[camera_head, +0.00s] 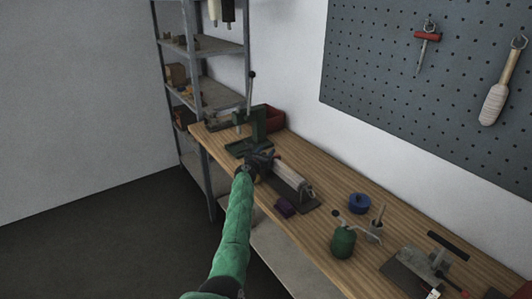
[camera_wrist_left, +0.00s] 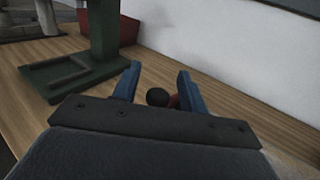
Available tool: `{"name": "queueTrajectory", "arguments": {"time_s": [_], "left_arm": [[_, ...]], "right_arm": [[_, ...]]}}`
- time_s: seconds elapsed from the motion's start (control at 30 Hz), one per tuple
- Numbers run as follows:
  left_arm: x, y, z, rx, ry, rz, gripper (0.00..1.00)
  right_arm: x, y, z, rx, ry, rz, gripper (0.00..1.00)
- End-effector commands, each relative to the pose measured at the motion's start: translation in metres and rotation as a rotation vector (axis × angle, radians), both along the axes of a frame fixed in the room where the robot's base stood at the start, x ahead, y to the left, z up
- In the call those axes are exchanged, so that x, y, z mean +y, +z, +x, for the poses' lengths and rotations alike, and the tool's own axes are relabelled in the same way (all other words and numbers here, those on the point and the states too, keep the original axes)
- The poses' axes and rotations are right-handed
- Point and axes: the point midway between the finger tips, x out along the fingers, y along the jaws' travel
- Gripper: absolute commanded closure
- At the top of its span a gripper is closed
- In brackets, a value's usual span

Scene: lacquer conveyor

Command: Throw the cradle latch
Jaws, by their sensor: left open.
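The cradle (camera_head: 312,196) sits on a dark base plate on the bench, with a pale wooden length lying in it. My left arm reaches up from the lower middle, and my left gripper (camera_head: 262,161) is over the cradle's far end, hiding that end. In the left wrist view my left gripper (camera_wrist_left: 156,84) is open, with two blue fingers apart. A dark round knob (camera_wrist_left: 158,97) with a reddish piece beside it shows between the fingers; it looks like the latch handle, but contact cannot be told. My right gripper is not in view.
A green press (camera_head: 257,128) with a tall lever stands beyond the gripper, with a red bin (camera_head: 271,118) behind it. A purple block (camera_head: 285,207) lies in front of the cradle. A blue ring (camera_head: 359,203) and a green can (camera_head: 342,242) stand to the right.

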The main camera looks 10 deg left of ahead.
Motion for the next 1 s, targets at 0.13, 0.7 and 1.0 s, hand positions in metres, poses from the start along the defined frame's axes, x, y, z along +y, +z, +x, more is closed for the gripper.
{"name": "queueTrajectory", "arguments": {"time_s": [0.13, 0.7, 1.0], "left_arm": [[0.003, -0.001, -0.01, 0.0, -0.001, 0.0, 0.57], [0.022, -0.001, -0.07, 0.0, -0.001, -0.001, 0.57], [0.023, -0.001, -0.072, 0.001, -0.001, 0.0, 0.57]], "right_arm": [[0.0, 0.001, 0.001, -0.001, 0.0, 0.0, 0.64], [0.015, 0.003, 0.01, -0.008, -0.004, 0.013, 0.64], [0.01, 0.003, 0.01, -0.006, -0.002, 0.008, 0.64]]}}
